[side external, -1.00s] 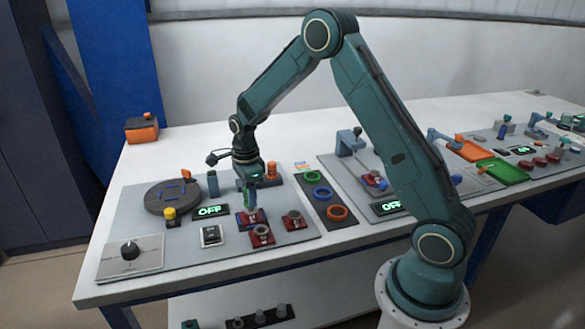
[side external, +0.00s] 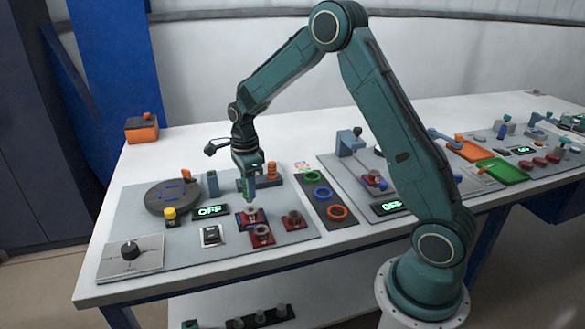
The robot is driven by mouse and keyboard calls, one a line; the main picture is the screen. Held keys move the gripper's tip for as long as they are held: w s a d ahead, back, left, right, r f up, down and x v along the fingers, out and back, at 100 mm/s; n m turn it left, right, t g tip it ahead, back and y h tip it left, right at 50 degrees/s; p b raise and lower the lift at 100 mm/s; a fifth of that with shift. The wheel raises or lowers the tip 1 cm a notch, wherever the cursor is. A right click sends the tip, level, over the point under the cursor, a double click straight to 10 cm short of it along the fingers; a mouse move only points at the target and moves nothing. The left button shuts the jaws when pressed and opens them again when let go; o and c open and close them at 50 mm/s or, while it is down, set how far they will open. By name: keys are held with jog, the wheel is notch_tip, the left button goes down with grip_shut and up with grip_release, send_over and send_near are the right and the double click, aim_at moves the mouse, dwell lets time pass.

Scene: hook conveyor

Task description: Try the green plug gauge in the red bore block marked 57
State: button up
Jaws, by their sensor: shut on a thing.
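My gripper (side external: 248,178) is shut on the green plug gauge (side external: 249,190) and holds it upright, pointing down. The gauge's lower end is just above, or close to, the rear red bore block (side external: 242,224); I cannot tell whether it touches. Another red bore block (side external: 262,237) sits just in front of it, and a third (side external: 294,222) sits to the right. The number markings on the blocks are too small to read, so I cannot tell which is 57.
Left of the blocks are a white rocker switch (side external: 211,235), a display reading OFF (side external: 210,211), a yellow button (side external: 171,215) and a dark round turntable (side external: 160,196). A dark strip with green, blue and orange rings (side external: 337,213) lies to the right. An orange-topped post (side external: 271,171) stands behind.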

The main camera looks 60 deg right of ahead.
jog(key=shift+r, duration=1)
jog(key=shift+r, duration=0.35)
jog(key=shift+r, duration=0.15)
jog(key=shift+w+d, duration=0.1)
